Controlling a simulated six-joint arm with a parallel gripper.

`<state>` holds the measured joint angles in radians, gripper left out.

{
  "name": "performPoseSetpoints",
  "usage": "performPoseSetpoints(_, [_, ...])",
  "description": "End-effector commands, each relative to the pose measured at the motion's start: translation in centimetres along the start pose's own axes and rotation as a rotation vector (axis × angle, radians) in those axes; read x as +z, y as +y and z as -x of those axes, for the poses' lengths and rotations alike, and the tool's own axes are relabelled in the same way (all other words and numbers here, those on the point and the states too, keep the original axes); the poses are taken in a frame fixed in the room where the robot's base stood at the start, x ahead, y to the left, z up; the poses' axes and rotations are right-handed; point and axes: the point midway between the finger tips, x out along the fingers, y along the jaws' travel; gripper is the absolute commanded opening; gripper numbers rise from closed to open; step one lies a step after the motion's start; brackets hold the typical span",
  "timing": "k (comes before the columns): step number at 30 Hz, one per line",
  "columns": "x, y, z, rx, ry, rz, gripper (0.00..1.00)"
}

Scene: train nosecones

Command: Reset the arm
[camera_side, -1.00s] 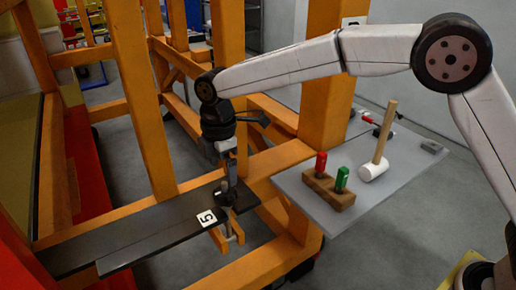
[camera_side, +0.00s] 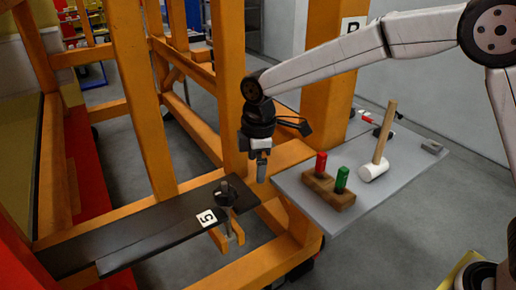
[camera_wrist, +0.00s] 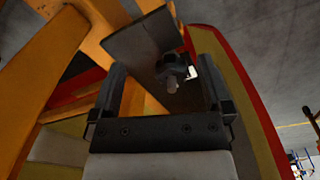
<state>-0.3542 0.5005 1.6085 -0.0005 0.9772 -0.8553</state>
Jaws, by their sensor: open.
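My gripper (camera_side: 261,168) hangs above the orange frame, between the dark plate and the grey tool table in the side view. In the wrist view my gripper (camera_wrist: 165,85) is open, its two fingers spread with nothing between them touching.
A grey table (camera_side: 395,190) at right carries a wooden block (camera_side: 328,192) with a red and a green handle, and a white-headed mallet (camera_side: 374,171). Orange frame posts (camera_side: 135,100) rise at left and behind the arm. Grey floor shows between the beams.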

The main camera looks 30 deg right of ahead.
Motion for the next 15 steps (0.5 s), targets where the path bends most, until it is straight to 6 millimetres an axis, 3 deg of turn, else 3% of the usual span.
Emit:
performPoseSetpoints(8, [7.3, -1.3, -1.1, 0.04, 0.032, -0.349, 1.0])
performPoseSetpoints(15, [13.2, -3.8, -2.4, 0.072, 0.065, -0.645, 1.0])
